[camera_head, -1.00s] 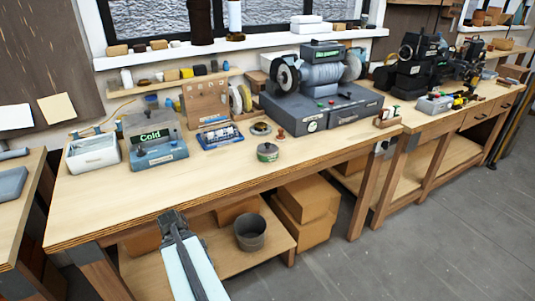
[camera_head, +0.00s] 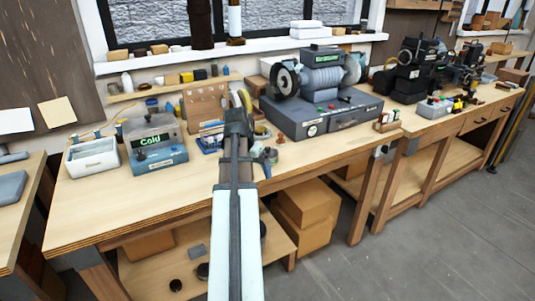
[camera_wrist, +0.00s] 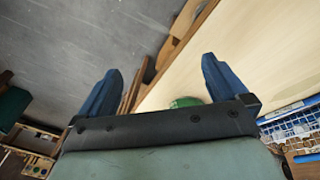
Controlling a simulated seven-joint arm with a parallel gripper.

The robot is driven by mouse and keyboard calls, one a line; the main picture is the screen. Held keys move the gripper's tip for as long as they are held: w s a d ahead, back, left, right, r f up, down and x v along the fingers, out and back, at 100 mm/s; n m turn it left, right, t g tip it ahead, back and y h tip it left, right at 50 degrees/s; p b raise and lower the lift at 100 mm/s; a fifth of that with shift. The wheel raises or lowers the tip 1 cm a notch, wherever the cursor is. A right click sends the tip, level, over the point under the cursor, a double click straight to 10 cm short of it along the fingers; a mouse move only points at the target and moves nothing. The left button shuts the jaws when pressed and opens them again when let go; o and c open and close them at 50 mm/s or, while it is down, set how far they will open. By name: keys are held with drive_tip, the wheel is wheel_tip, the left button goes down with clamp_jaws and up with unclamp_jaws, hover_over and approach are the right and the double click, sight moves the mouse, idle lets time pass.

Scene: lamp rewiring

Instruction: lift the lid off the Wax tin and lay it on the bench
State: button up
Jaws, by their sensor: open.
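The small green Wax tin (camera_head: 271,152) stands on the bench (camera_head: 330,150), mostly hidden behind my gripper in the head view. A piece of its green round side or top also shows in the wrist view (camera_wrist: 185,102), low between the fingers and closer to the right one. The lid cannot be made out apart from the tin. My gripper (camera_wrist: 161,66) is open, with nothing held between its blue fingers. In the head view my gripper (camera_head: 263,162) is over the bench at the tin; whether it touches the tin I cannot tell.
Behind the tin are a shallow round dish (camera_head: 261,132) and a small red-brown piece (camera_head: 281,137). A grinder (camera_head: 322,90) stands at the back right. A blue box marked Cold (camera_head: 158,150) and a white tray (camera_head: 92,157) stand left. The front left bench top is clear.

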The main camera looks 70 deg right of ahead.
sight(266, 148)
drive_tip(key=w+d+r+m+h, duration=0.2)
drive_tip(key=d+r+m, duration=0.1)
drive_tip(key=d+r, duration=0.85)
drive_tip(key=x, duration=1.3)
drive_tip(key=shift+w+d+f, duration=0.25)
drive_tip(key=shift+w+d, duration=0.05)
drive_tip(key=shift+d, duration=0.05)
drive_tip(key=shift+h, duration=0.3)
drive_tip(key=c, duration=0.7)
